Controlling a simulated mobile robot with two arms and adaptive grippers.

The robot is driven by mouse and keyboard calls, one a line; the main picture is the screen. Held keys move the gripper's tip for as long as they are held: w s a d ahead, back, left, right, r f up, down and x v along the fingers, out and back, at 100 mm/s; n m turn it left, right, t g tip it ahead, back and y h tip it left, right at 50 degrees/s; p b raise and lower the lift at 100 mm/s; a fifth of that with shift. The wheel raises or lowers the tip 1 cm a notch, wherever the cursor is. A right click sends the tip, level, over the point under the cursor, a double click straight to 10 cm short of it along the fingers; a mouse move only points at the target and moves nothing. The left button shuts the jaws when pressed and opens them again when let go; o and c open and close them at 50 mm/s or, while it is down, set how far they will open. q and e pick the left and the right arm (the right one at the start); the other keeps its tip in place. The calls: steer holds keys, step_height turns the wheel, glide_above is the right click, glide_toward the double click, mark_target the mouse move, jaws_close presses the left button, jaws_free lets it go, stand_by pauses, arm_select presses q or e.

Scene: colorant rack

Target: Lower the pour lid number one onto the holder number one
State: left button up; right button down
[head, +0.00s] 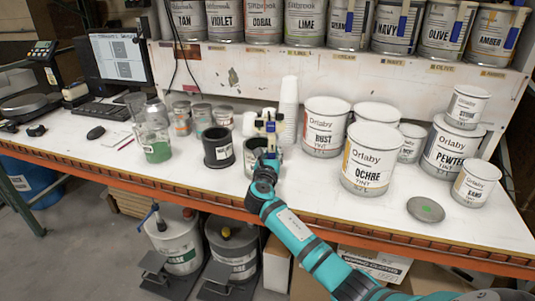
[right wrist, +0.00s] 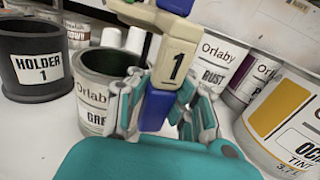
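The pour lid number one (right wrist: 178,55) has a beige and blue handle marked "1". My right gripper (right wrist: 165,112) is shut on this handle; the fingers lie on both sides of its blue lower part. In the head view the lid (head: 268,126) shows upright above the gripper (head: 266,162). Holder number one (right wrist: 36,70) is a black cup with a white "HOLDER 1" label, left of the gripper; it also shows in the head view (head: 218,155). Its top looks open and empty. The lid's underside is hidden. My left gripper is not in view.
A grey Orlaby can (right wrist: 92,88) with an open top stands between the holder and the gripper. Rust (head: 322,132) and Ochre (head: 367,165) cans stand to the right. A glass jar (head: 152,135) with green contents stands left of the holder. The front strip of table (head: 190,190) is clear.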

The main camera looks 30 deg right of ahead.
mark_target(273, 131)
steer(key=shift+w+a+r, duration=0.1)
steer(key=shift+w+r, duration=0.05)
steer(key=shift+r, duration=0.25)
steer(key=shift+r+p, duration=1.75)
steer(key=shift+r, duration=1)
steer(key=shift+r, duration=0.1)
